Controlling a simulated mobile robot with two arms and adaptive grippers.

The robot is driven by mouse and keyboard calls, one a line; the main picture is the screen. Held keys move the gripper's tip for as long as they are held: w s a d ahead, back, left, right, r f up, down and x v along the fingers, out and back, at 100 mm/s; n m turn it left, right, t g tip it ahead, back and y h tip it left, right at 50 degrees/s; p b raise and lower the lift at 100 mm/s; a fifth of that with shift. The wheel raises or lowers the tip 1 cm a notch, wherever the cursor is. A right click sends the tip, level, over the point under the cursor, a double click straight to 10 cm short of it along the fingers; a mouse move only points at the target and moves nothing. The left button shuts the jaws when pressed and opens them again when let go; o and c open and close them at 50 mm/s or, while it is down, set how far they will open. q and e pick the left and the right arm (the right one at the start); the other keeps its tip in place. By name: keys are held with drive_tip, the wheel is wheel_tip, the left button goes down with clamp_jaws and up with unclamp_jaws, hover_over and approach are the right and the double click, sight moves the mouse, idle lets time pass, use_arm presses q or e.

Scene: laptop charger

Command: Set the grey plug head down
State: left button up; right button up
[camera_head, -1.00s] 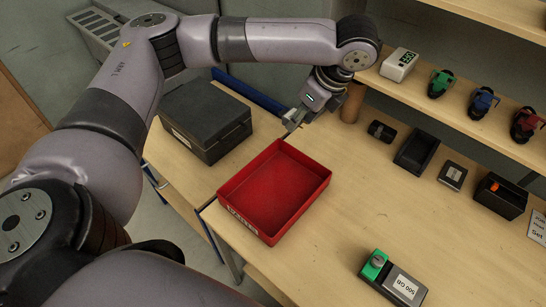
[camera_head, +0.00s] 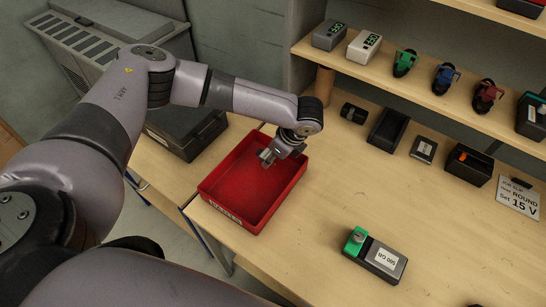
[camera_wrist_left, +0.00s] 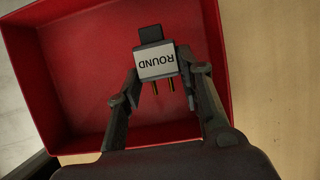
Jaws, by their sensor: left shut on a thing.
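In the left wrist view the grey plug head (camera_wrist_left: 157,61) has a white label reading ROUND and two brass-coloured pins. My left gripper (camera_wrist_left: 158,78) is shut on it, with one finger on each side. In the head view my left gripper (camera_head: 268,156) is over the red tray (camera_head: 238,216), near its far right side. The plug head is small there and hard to tell from the fingers. The tray floor lies below it in the left wrist view (camera_wrist_left: 75,100); I cannot tell whether they touch. My right gripper is not in view.
A black case (camera_head: 190,138) stands left of the tray. A device with a green end (camera_head: 375,256) lies on the table (camera_head: 320,210), which has clear room around it.

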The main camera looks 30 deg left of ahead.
use_arm(q)
drive_tip(key=shift+f, duration=0.7)
drive_tip(key=shift+f, duration=0.6)
drive_tip(key=o, duration=1.2)
drive_tip(key=shift+r, duration=0.1)
